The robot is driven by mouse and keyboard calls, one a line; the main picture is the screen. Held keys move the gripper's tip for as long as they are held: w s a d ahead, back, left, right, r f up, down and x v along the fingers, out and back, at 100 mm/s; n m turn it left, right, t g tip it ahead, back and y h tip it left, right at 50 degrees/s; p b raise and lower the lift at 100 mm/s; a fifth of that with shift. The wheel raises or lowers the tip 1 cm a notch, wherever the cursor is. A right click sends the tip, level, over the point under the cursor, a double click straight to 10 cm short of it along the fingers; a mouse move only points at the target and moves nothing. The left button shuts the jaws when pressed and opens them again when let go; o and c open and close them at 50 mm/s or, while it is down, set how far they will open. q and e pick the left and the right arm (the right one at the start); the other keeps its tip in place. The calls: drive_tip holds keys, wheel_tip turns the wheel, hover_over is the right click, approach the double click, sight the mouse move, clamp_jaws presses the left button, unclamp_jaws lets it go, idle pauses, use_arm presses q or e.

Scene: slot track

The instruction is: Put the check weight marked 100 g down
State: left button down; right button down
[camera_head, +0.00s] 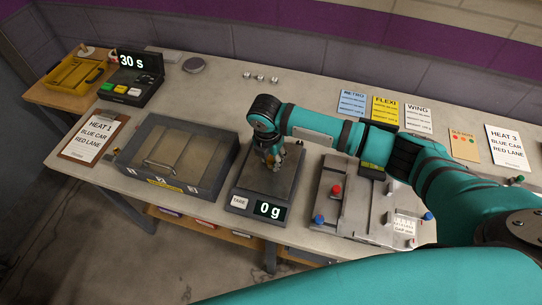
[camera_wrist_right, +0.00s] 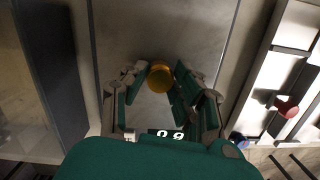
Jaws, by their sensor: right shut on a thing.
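My right gripper (camera_head: 272,164) points down over the plate of the grey scale (camera_head: 284,187), whose display (camera_head: 270,211) reads 0 g. In the wrist view the same gripper (camera_wrist_right: 160,80) is shut on a round brass weight (camera_wrist_right: 160,72), with a finger on each side. Any 100 g marking on it cannot be read. In the head view the fingers mostly hide the weight, and I cannot tell how far above the plate it is. My left gripper is not in view.
A grey lidded tray box (camera_head: 178,155) stands left of the scale. A fixture with red and blue knobs (camera_head: 345,205) stands close on the right.

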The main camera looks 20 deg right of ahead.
sight(268, 169)
drive_tip(key=shift+f, duration=0.15)
drive_tip(key=c, duration=1)
unclamp_jaws()
drive_tip(key=r, duration=0.4)
drive_tip(key=r+b, duration=0.1)
drive_tip(key=r, duration=0.3)
drive_tip(key=s+a+r+b, duration=0.1)
drive_tip(key=r, duration=0.3)
drive_tip(key=shift+r, duration=0.1)
